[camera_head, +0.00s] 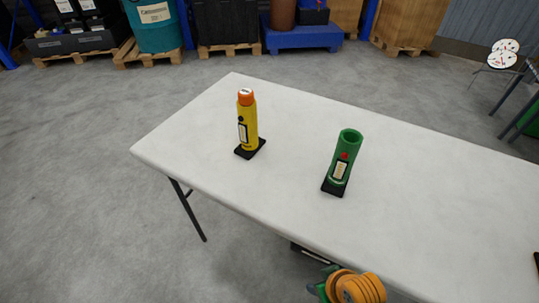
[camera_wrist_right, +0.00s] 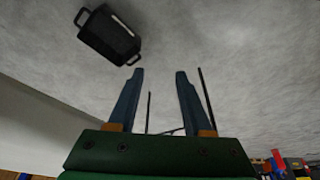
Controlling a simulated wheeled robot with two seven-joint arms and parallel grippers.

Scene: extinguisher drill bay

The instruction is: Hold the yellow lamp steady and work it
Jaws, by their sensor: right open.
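The yellow lamp (camera_head: 251,130) stands upright on a black square base on the white table (camera_head: 300,120), left of the table's middle. It has an orange top, a pale label and a dark knob on its side. My right gripper (camera_wrist_right: 160,72) shows in the right wrist view with its two blue fingers apart and nothing between them. In the head view only an orange and green part of my arm shows at the bottom edge, in front of the table and well apart from the lamp. My left gripper is in neither view.
A green cylinder (camera_head: 350,147) with an open top and a red button stands on a black base, right of the lamp. The table between them is clear. A black crate (camera_wrist_right: 108,35) lies on the floor in the right wrist view. Pallets with drums stand behind.

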